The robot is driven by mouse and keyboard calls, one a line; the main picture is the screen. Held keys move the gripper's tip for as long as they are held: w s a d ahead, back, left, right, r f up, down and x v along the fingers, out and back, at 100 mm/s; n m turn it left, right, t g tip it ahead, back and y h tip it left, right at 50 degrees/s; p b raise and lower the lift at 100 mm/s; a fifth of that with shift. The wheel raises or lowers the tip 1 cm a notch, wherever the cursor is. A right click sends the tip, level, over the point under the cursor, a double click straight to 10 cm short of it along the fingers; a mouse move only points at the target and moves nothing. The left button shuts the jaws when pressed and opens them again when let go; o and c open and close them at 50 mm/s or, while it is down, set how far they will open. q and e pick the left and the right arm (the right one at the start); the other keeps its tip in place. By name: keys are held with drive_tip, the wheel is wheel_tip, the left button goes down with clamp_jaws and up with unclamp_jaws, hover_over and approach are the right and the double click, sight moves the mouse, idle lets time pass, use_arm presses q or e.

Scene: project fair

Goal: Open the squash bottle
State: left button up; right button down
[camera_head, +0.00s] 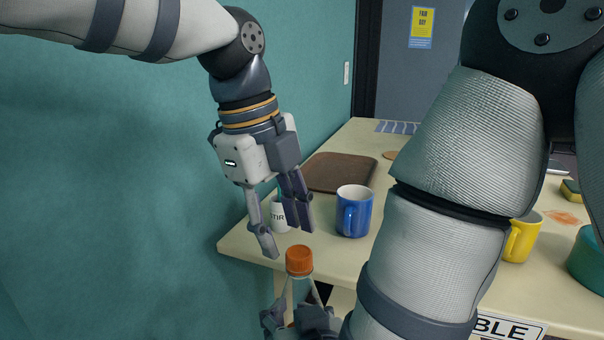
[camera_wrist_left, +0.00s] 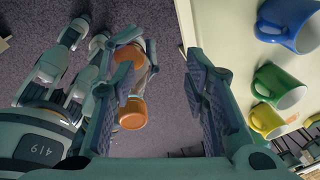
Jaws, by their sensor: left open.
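The squash bottle is clear with an orange cap (camera_head: 299,260), and the cap is on it. My right gripper (camera_head: 302,312) holds the bottle upright by its body, in front of the table edge; the gripper is partly cut off by the lower frame edge. My left gripper (camera_head: 285,236) is open and points down, just above and slightly left of the cap, apart from it. In the left wrist view the orange cap (camera_wrist_left: 132,113) shows near the left finger, off the middle of the open jaws (camera_wrist_left: 158,95), with my right gripper's fingers around the bottle.
A table (camera_head: 335,262) bears a blue mug (camera_head: 352,212), a white lettered mug (camera_head: 280,217) partly behind my left fingers, a brown tray (camera_head: 340,172) and a yellow mug (camera_head: 522,240). A green mug (camera_wrist_left: 277,88) shows in the wrist view. A teal wall (camera_head: 110,200) stands at left.

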sight(301, 250)
use_arm(q)
drive_tip(key=s+r+m, duration=0.1)
drive_tip(key=r+m, duration=0.1)
drive_tip(key=m, duration=0.2)
drive_tip(key=s+d+r+m+y, duration=0.1)
drive_tip(key=s+r+m, duration=0.1)
drive_tip(key=r+m, duration=0.1)
drive_tip(key=s+d+r+m+y, duration=0.1)
drive_tip(key=s+r+m, duration=0.1)
drive_tip(key=m, duration=0.4)
drive_tip(key=shift+r+g, duration=0.3)
drive_tip(key=shift+r, duration=0.4)
drive_tip(key=shift+s+r+m, duration=0.15)
drive_tip(key=shift+r+m, duration=0.1)
drive_tip(key=shift+m, duration=0.35)
drive_tip(key=shift+s+f, duration=0.1)
drive_tip(key=shift+f, duration=0.1)
wheel_tip(301, 250, down, 7)
drive_tip(key=shift+f, duration=0.2)
drive_tip(key=shift+s+d, duration=0.1)
drive_tip(key=shift+d, duration=0.05)
clamp_jaws()
drive_tip(key=n, duration=1.1)
drive_tip(key=shift+w, duration=0.2)
drive_tip(key=n, duration=0.8)
drive_tip(key=shift+w+r+n, duration=0.1)
drive_tip(key=shift+n, duration=0.3)
drive_tip(key=n, duration=0.7)
drive_tip(key=shift+a, duration=0.2)
